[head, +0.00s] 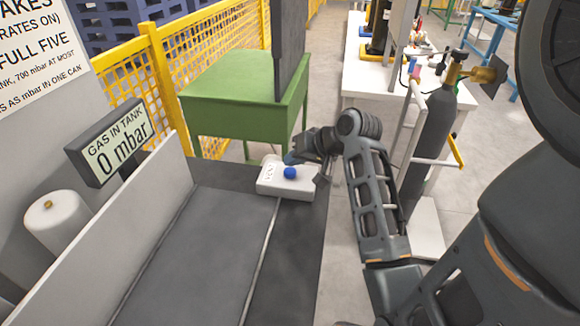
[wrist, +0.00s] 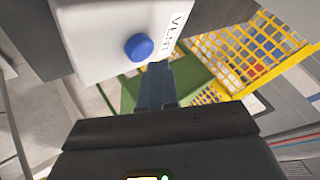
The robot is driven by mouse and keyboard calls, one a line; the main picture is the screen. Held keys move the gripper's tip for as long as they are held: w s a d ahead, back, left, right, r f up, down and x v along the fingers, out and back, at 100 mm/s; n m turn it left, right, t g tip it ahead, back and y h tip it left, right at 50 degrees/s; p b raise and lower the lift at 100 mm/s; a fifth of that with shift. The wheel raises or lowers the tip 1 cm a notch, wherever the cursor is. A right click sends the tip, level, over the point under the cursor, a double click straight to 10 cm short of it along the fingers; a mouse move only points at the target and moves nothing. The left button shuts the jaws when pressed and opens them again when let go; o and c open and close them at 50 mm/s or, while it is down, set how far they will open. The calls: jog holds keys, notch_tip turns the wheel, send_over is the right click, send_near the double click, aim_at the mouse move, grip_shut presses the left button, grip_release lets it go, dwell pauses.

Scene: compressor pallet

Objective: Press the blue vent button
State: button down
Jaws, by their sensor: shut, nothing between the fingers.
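The blue vent button (head: 290,173) is a round knob on top of a white box (head: 270,187) at the far end of the dark bench. In the wrist view the button (wrist: 138,47) sits on the white box face beside a printed VENT label (wrist: 173,30). My gripper (head: 290,158) is at the box's far side, just behind the button in the head view. In the wrist view its dark blue fingers (wrist: 158,68) are together and empty, their tips just below and right of the button. They appear apart from the button; the depth gap is hard to judge.
A display (head: 112,143) reads GAS IN TANK 0 mbar. A light low wall (head: 110,235) runs along the bench's left side. A green table (head: 235,95) and yellow fence (head: 215,45) stand behind. A gas cylinder (head: 435,125) stands on a trolley right of my arm.

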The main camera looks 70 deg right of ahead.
aim_at(293, 172)
jog(key=shift+r, duration=0.1)
notch_tip(293, 172, up, 5)
jog(key=p, duration=0.5)
dwell(0.3)
dwell(1.1)
jog(key=a+f+n, duration=0.1)
jog(key=a+f, duration=0.1)
jog(key=a, duration=0.5)
jog(key=s+a+f+n+t, duration=0.1)
jog(key=a+f, duration=0.1)
jog(key=a, duration=0.5)
jog(key=a+f+n, duration=0.2)
jog(key=a, duration=0.5)
jog(key=shift+s+h, duration=0.4)
jog(key=s+a+r+n+t+y, duration=0.4)
jog(key=s+a+r+n, duration=0.5)
jog(key=s+a+r, duration=0.3)
jog(key=s+a+t, duration=0.1)
jog(key=a, duration=0.1)
jog(key=shift+s+a+r, duration=0.2)
jog(key=shift+a+r, duration=0.1)
